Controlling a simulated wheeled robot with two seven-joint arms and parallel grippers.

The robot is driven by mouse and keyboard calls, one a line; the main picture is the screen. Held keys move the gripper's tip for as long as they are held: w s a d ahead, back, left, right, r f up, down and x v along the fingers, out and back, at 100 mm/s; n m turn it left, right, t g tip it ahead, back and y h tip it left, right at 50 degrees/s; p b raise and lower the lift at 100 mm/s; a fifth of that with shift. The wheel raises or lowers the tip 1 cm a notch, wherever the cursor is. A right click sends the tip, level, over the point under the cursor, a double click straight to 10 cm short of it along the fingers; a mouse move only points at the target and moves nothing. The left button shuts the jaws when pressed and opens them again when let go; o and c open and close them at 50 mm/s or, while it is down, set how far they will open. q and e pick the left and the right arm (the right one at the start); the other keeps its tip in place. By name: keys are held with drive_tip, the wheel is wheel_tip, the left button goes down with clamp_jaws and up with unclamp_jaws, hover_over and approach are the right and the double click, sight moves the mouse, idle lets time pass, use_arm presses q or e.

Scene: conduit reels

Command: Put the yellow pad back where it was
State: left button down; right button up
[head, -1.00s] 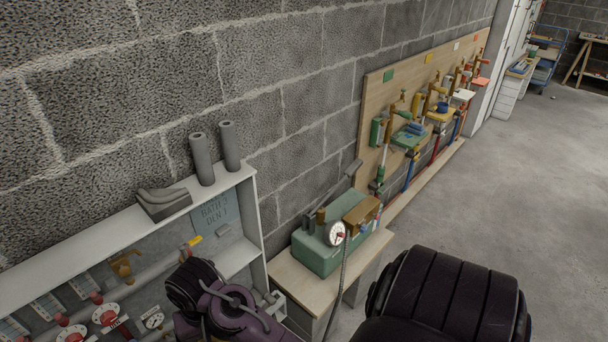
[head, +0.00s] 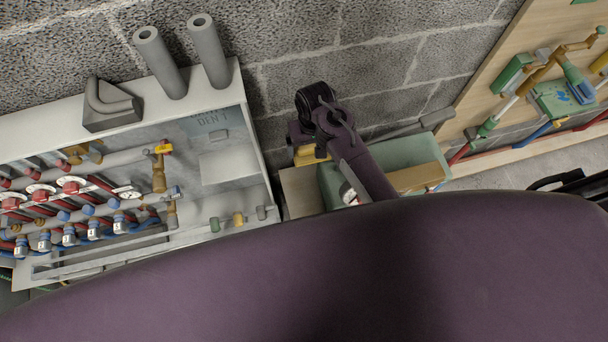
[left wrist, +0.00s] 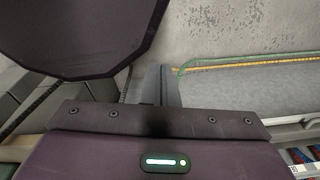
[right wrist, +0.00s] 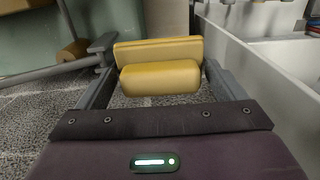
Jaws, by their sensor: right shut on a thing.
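The yellow pad (right wrist: 160,77), a block with a thinner yellow slab behind it, sits between the two fingers of my right gripper (right wrist: 160,80) in the right wrist view. The gripper is shut on it. In the head view a small yellow part of the pad (head: 310,156) shows by my dark right wrist, in front of the green case; the fingers there are mostly hidden. My left gripper (left wrist: 164,86) shows in the left wrist view with its fingers together and nothing seen between them. I cannot make it out in the head view.
A white cabinet (head: 120,90) with pipes and gauges stands left of the right gripper. A green case (head: 428,155) sits on a small bench beside it. A tool board (head: 500,65) hangs at right. My large purple arm link covers the lower head view.

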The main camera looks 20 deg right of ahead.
use_arm(q)
wheel_tip(320, 180, down, 17)
drive_tip(key=b, duration=1.7)
use_arm(e)
drive_tip(key=a+f+n, duration=0.1)
drive_tip(key=f, duration=0.7)
drive_tip(key=w+a+f+n, duration=0.1)
drive_tip(key=f+n, duration=0.1)
drive_tip(key=f, duration=0.6)
drive_tip(key=a+f+n, duration=0.1)
drive_tip(key=f, duration=0.8)
drive_tip(key=shift+w+a+n, duration=0.2)
drive_tip(key=shift+w+n, duration=0.1)
drive_tip(key=shift+w, duration=0.05)
drive_tip(key=shift+f, duration=0.25)
drive_tip(key=shift+f+b, duration=0.15)
drive_tip(key=shift+b, duration=0.2)
wheel_tip(320, 180, down, 3)
drive_tip(key=b, duration=0.3)
drive_tip(key=shift+f+b, duration=0.15)
drive_tip(key=shift+b, duration=0.2)
use_arm(q)
drive_tip(key=w+d, duration=0.1)
drive_tip(key=w, duration=0.7)
